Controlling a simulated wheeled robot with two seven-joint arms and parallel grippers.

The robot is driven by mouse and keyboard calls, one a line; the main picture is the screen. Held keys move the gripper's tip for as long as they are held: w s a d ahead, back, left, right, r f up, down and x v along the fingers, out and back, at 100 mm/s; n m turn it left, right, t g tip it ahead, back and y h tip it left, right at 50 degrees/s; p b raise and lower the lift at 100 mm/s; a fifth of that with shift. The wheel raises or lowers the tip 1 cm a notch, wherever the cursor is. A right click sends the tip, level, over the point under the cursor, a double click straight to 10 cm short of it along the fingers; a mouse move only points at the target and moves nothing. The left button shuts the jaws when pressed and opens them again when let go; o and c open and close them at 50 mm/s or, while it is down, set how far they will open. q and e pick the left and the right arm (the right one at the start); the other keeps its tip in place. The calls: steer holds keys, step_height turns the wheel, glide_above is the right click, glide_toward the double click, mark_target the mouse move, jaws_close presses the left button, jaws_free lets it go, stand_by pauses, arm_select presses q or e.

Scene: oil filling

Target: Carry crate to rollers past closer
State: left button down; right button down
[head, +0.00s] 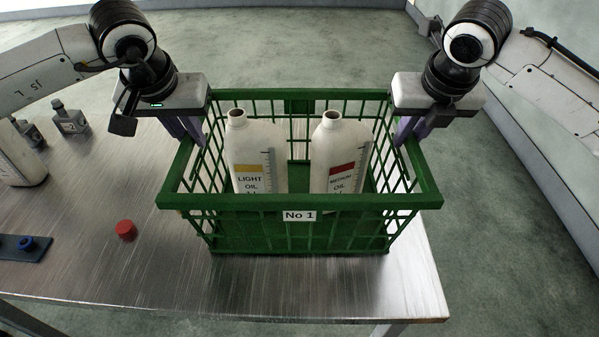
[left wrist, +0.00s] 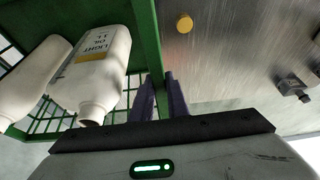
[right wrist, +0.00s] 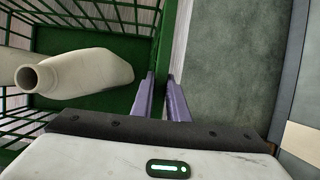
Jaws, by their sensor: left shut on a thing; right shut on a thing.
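A green crate (head: 300,235) labelled No 1 is at the right end of the metal table in the head view. Two uncapped white bottles stand upright in it: light oil (head: 255,155) with a yellow label and medium oil (head: 340,158) with a red label. My left gripper (head: 196,140) is shut on the crate's left rim; the left wrist view shows its fingers (left wrist: 160,95) at the rim. My right gripper (head: 404,135) is shut on the right rim, also seen in the right wrist view (right wrist: 163,90). I cannot tell whether the crate's base touches the table. No rollers or closer can be made out.
On the table (head: 130,270) to the left lie a red cap (head: 125,230) and a dark strip with a blue ring (head: 25,243). Open floor (head: 520,230) lies right of the table, bounded by a wall.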

arm_select(q)
steer(key=shift+w+r, duration=0.1)
steer(key=shift+r, duration=0.1)
arm_select(e)
steer(key=shift+w+r, duration=0.1)
steer(key=shift+r, duration=0.1)
